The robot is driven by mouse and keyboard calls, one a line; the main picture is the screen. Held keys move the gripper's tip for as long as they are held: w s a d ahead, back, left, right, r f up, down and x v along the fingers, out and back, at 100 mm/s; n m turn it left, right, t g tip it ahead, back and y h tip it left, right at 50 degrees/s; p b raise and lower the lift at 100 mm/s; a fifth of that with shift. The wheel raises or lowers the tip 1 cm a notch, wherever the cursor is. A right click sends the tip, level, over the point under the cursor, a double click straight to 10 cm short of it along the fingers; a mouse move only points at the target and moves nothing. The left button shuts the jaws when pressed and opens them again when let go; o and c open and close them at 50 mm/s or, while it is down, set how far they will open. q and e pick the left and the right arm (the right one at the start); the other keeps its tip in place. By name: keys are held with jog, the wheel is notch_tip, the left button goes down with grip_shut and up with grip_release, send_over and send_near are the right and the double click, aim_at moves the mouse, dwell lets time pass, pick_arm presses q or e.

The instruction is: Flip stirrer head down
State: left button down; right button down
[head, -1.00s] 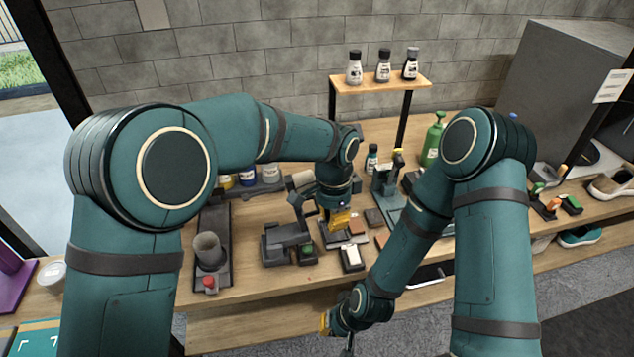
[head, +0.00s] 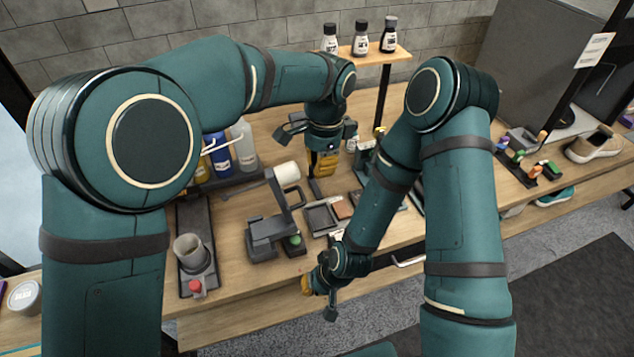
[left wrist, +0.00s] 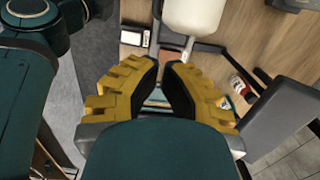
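The stirrer (head: 262,240) is a grey stand with a green knob on its base and a jointed arm rising from it. Its white cylindrical head (head: 287,174) sits raised at the top, and a thin dark bar points left from it. A white cylinder, likely this head, shows at the top of the left wrist view (left wrist: 193,16). My left gripper (head: 322,170) is right of the head, apart from it; its yellow fingers have a narrow empty gap in the left wrist view (left wrist: 168,68). My right gripper (head: 306,285) is low at the table's front edge; its fingertips are unclear.
A grey beaker (head: 190,252) stands on a dark platform with a red knob, left of the stirrer. Bottles (head: 220,155) stand behind it. A small tray (head: 320,218) is right of the stirrer. A shelf (head: 362,60) with 3 bottles stands at the back.

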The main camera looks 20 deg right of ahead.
pick_arm(q)
notch_tip(320, 180, down, 10)
jog(key=shift+a+r+b, duration=0.2)
jog(key=shift+a+b, duration=0.2)
jog(key=shift+b, duration=0.05)
jog(key=shift+w+r, duration=0.1)
